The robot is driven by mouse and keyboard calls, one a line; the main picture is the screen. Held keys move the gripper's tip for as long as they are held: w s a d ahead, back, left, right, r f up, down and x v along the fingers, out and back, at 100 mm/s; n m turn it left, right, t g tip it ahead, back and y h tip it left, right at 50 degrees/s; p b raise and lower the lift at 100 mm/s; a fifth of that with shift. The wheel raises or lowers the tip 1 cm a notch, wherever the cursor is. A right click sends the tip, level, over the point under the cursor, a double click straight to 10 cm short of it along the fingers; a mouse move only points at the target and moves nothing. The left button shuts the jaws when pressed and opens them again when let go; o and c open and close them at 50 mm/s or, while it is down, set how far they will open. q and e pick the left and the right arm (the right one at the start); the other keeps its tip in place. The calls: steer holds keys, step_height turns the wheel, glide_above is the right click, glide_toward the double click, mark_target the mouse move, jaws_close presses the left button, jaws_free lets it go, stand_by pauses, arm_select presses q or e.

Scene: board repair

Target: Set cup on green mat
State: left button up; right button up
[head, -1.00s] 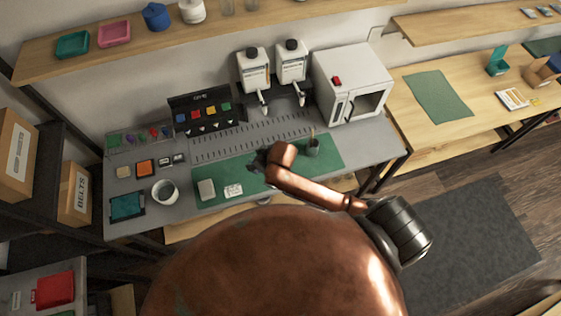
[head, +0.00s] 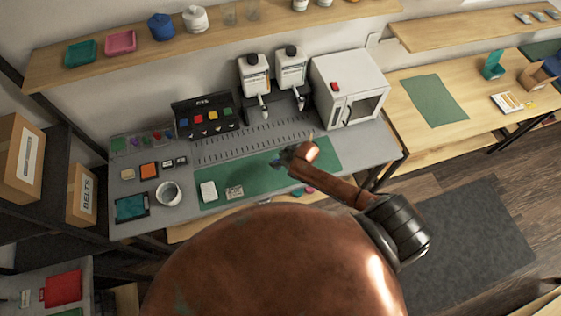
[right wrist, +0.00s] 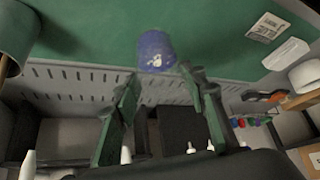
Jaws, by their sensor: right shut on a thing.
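My right gripper (head: 292,160) is over the green work mat (head: 240,184) on the grey bench. In the right wrist view, its two dark green fingers (right wrist: 160,78) are shut on a small blue cup with white marks (right wrist: 156,50). The cup is against the green mat surface behind it; I cannot tell whether it touches the mat. In the head view the cup is hidden by my arm. A second green mat (head: 434,99) lies flat and bare on the wooden table at right. My left gripper is not in view.
A dark pot (right wrist: 14,38) with a stick stands near the gripper. A white mug (head: 168,193) and a white block (head: 208,191) are at the bench's left. Two dispenser bottles (head: 256,78) and a white oven-like box (head: 348,85) line the back.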

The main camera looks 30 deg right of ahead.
steer(key=shift+w+d+f, duration=0.25)
steer(key=shift+d+f, duration=0.5)
steer(key=shift+f, duration=1.75)
steer(key=shift+f, duration=0.15)
steer(key=o, duration=1.3)
steer(key=shift+o, duration=0.2)
steer(key=shift+r, duration=0.25)
steer(key=v, duration=1.2)
